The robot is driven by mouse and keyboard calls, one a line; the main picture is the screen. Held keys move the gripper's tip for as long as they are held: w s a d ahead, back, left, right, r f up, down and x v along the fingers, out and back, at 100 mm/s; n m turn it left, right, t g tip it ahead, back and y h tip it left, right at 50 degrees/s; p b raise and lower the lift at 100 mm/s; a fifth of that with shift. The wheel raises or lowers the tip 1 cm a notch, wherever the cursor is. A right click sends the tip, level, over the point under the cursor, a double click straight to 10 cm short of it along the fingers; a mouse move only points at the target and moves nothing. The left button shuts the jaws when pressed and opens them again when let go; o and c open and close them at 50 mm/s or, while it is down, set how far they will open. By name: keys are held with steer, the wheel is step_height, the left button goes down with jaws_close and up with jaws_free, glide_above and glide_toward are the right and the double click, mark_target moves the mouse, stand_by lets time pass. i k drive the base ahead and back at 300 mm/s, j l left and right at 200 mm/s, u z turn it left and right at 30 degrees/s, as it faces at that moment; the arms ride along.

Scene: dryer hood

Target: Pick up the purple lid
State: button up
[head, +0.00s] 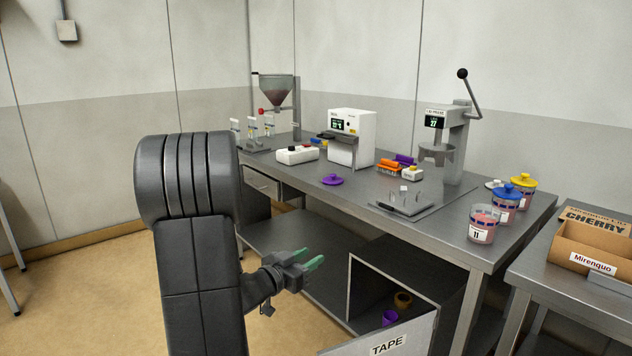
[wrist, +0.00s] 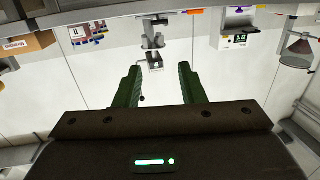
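The purple lid (head: 332,180) lies flat on the steel table, near its front edge and in front of the white machine. It has a small knob on top. My gripper (head: 309,261) is in front of the table and lower than its top, apart from the lid. In the wrist view, the two green fingers of my gripper (wrist: 158,88) stand apart with nothing between them. The wrist view appears upside down, and I cannot make out the lid there for certain.
The steel table (head: 322,196) has a white machine (head: 351,136), a lever press (head: 447,140) and a jar marked 11 (head: 482,225). A jar with a blue lid (head: 507,203) stands beside it. A cardboard box (head: 590,245) is at right.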

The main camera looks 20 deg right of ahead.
mark_target(333, 179)
steer(key=i+j+z, duration=0.25)
steer(key=i+j, duration=0.35)
steer(key=i+j+z, duration=0.25)
steer(key=i+j, duration=0.4)
steer(key=i+l+z, duration=0.1)
steer(key=i+l, duration=0.15)
steer(key=i, duration=0.25)
steer(key=i+l+z, duration=0.1)
steer(key=i, duration=0.35)
steer(key=l, duration=0.05)
